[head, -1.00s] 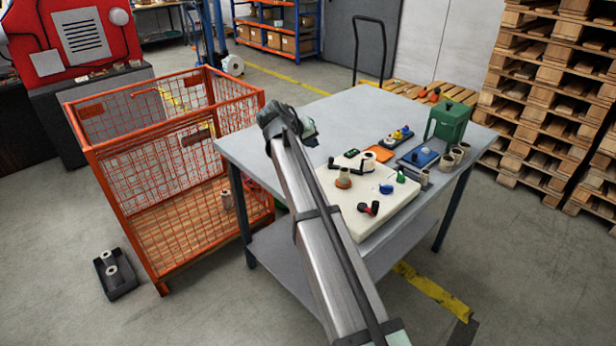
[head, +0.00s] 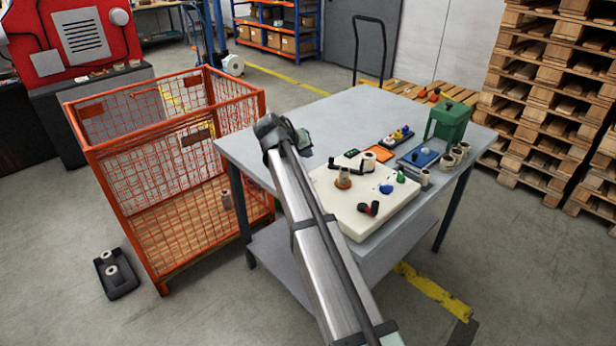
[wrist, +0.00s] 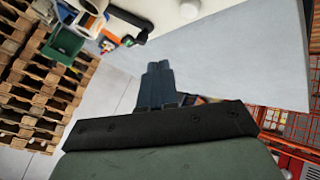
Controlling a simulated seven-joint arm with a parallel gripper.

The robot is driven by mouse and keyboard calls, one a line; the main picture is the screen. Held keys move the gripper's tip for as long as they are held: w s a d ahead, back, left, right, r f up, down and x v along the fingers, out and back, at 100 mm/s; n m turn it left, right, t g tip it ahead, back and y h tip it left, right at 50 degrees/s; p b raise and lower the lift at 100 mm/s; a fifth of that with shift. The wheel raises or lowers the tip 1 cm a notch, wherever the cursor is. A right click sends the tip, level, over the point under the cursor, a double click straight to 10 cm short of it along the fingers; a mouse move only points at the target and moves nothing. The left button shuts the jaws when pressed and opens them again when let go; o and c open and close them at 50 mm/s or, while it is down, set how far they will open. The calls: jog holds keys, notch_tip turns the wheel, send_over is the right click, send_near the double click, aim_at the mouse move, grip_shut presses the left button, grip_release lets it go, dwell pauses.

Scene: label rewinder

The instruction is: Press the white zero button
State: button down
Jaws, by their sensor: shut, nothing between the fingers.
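The cream rewinder panel (head: 345,205) lies on the grey table in the head view, carrying a brown spool holder (head: 343,178), a blue knob (head: 386,188), a green knob (head: 401,177) and a red-and-black knob (head: 368,208). I cannot make out for sure which small part is the white zero button. My gripper's hand is partly hidden behind my arm at the panel's left, with its fingers out of sight there. In the wrist view my gripper (wrist: 158,68) is shut and empty, over bare tabletop, with the panel's parts at the upper left.
A row of coloured parts (head: 398,136), a blue tray (head: 419,157), a green box (head: 449,122) and several rolls (head: 456,153) stand on the table (head: 345,108) beyond the panel. An orange wire cage (head: 165,150) stands left. The table's far left is clear.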

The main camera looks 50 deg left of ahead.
jog(key=shift+f, duration=2.6)
jog(key=shift+f, duration=1.05)
dwell(1.0)
jog(key=shift+r, duration=1.05)
jog(key=shift+r, duration=0.15)
jog(key=shift+r, duration=2.35)
